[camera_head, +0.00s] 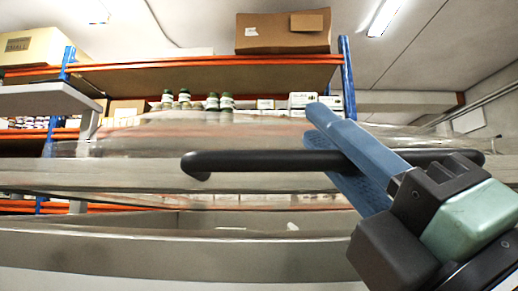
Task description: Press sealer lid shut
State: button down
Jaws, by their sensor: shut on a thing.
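The sealer's clear lid (215,137) spans the picture, with a grey front rail (110,174) and a long black handle bar (255,161) along it. The grey sealer body (150,255) lies below. A gap shows between the lid rail and the front edge of the body, so the lid looks raised. My gripper (317,125) comes in from the lower right. Its two blue fingers are shut on the handle bar, right of the bar's middle. The fingers hide a short part of the bar and the lid behind it.
Behind the sealer stands a blue and orange rack (200,66) with several jars (225,101) and white boxes (303,99). A brown carton (283,38) sits on top, and a yellowish box (35,46) is at far left. A grey panel (45,98) juts in at left.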

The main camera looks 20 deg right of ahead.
jog(key=f+b, duration=0.2)
jog(key=f, duration=0.1)
jog(key=f+b, duration=0.1)
jog(key=f, duration=0.1)
jog(key=shift+s+a+f+b, duration=0.1)
jog(key=shift+a+b, duration=0.15)
jog(key=shift+b, duration=0.15)
